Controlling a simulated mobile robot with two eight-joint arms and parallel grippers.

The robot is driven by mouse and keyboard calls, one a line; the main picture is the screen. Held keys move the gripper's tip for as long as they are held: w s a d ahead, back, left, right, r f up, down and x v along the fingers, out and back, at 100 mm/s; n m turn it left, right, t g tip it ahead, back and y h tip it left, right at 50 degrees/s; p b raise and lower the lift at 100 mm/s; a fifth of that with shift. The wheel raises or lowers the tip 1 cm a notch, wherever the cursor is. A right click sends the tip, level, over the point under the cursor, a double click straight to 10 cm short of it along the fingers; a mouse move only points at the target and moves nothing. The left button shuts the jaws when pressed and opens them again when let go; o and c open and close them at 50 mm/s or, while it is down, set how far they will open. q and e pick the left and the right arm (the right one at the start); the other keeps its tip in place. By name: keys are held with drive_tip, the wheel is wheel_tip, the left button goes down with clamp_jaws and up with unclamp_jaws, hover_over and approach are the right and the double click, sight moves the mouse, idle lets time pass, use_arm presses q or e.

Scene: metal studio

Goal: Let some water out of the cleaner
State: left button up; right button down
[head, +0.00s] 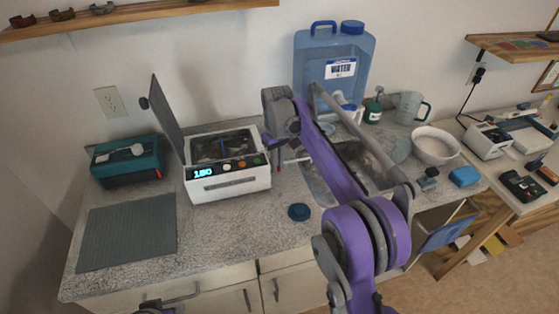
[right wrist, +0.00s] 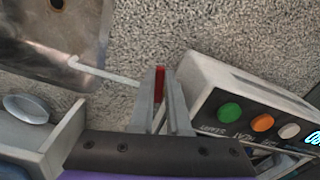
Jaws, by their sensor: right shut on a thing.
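The cleaner (head: 228,183) is a white box on the counter with its lid up, a lit display reading 180 and coloured buttons. In the right wrist view the cleaner (right wrist: 205,95) is at the right, its green, orange and white buttons showing. My right gripper (right wrist: 162,90) is beside the cleaner's side, shut on a red lever (right wrist: 159,82). A pale spout tube (right wrist: 100,72) runs left from near the fingers to over the sink's metal (right wrist: 50,35). The sink (head: 318,183) is partly hidden by my right arm in the head view. I see no water flowing.
A blue water jug (head: 333,62) stands behind the sink. A teal case (head: 127,160) and a grey mat (head: 128,232) lie left of the cleaner. A blue cap (head: 299,212) lies on the front counter. A white bowl (head: 435,146) is right of the sink.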

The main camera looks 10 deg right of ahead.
drive_tip(key=shift+a+m, duration=0.25)
drive_tip(key=shift+m, duration=0.55)
drive_tip(key=c, duration=0.9)
unclamp_jaws()
